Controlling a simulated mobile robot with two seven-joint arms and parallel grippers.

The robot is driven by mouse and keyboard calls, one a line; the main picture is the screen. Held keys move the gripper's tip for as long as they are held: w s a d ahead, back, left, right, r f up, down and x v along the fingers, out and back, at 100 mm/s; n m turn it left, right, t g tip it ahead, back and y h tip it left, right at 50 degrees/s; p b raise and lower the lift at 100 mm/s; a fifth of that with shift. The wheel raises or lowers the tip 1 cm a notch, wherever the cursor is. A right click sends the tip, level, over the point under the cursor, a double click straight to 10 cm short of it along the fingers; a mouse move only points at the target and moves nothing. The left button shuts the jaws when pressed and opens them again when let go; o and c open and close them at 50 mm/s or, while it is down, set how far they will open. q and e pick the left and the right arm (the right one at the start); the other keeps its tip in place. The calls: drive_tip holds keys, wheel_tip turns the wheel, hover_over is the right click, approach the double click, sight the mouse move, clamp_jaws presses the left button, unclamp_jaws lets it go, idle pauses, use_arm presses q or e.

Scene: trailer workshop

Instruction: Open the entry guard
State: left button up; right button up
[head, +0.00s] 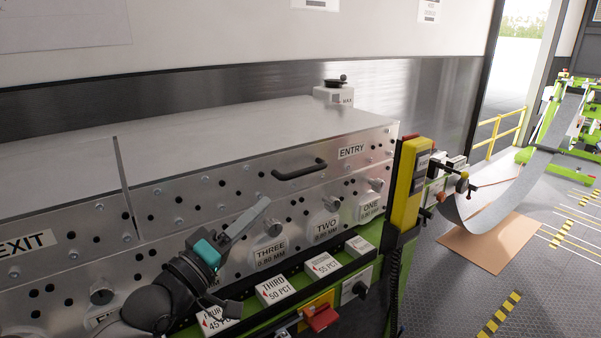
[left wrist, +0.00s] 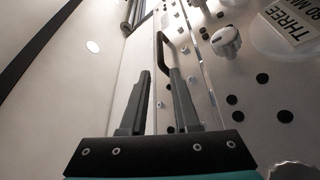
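The entry guard (head: 230,138) is a grey metal cover on the machine and looks closed. Its front carries the ENTRY label (head: 351,152) and a black bar handle (head: 300,170). My left gripper (head: 264,205) is in front of the machine, below and left of the handle, apart from it in the head view. In the left wrist view, the two fingers (left wrist: 159,72) are apart with nothing between them. The handle (left wrist: 159,45) shows beyond the fingertips there. My right gripper is not in view.
The EXIT cover (head: 60,185) adjoins the guard on the left. Knobs and the THREE label plate (head: 270,252) are below the handle. A yellow post (head: 408,185) stands at the machine's right end. A small unit with a black knob (head: 335,92) stands behind the guard.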

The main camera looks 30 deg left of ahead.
sight(300, 173)
use_arm(q)
drive_tip(key=shift+x, duration=6.75)
drive_tip(key=shift+d, duration=0.1)
clamp_jaws()
